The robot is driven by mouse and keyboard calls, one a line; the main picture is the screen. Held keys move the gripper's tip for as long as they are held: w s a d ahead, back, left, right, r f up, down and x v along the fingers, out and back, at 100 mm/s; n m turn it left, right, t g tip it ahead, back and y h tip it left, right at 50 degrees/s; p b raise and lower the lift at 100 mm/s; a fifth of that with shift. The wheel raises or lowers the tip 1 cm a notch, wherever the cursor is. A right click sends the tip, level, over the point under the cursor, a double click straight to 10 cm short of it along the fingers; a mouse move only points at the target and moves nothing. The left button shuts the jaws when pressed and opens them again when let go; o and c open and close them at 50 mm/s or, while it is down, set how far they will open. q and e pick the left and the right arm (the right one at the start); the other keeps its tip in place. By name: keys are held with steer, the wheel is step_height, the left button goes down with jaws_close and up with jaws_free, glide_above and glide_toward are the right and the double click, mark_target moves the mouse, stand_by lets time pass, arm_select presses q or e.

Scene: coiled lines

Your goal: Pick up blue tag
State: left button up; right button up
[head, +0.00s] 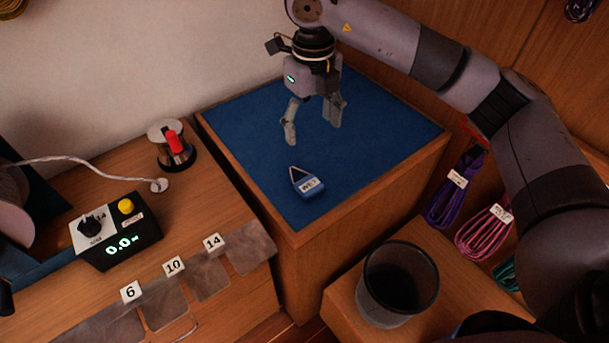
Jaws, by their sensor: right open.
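A small blue tag (312,188) with a white label and a pointed loop of line lies on the blue mat (375,125) that tops the wooden cabinet. It is near the mat's front left edge. My right gripper (311,128) hangs over the mat, pointing down, above and behind the tag in the picture. Its fingers are apart with nothing between them, and it is not touching the tag. My left gripper is not in view.
A dark cup (397,284) stands on a lower wooden surface in front. Coiled purple (456,190) and pink (484,232) lines hang at the right. A counter box (118,238) and a red-handled device (172,145) stand on the left bench. The mat around the tag is clear.

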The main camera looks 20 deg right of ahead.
step_height(320, 180, down, 5)
steer(key=s+p, duration=0.1)
steer(key=s, duration=0.1)
steer(key=p, duration=0.1)
glide_above(308, 183)
steer(key=f, duration=0.4)
steer(key=shift+s+d+f, duration=0.1)
steer(key=shift+d+f, duration=0.25)
steer(key=shift+f, duration=0.55)
steer(key=shift+s+a+f+p, duration=0.1)
steer(key=shift+f+p, duration=0.2)
steer(key=shift+p, duration=0.15)
steer(key=f, duration=0.2)
steer(key=f+p, duration=0.1)
steer(key=shift+a+f, duration=0.2)
steer(key=shift+f, duration=0.15)
steer(key=shift+f+p, duration=0.3)
steer(key=shift+f, duration=0.15)
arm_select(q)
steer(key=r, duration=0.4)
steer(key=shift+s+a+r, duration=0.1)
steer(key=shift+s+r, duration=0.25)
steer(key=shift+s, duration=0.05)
arm_select(e)
steer(key=shift+c, duration=0.6)
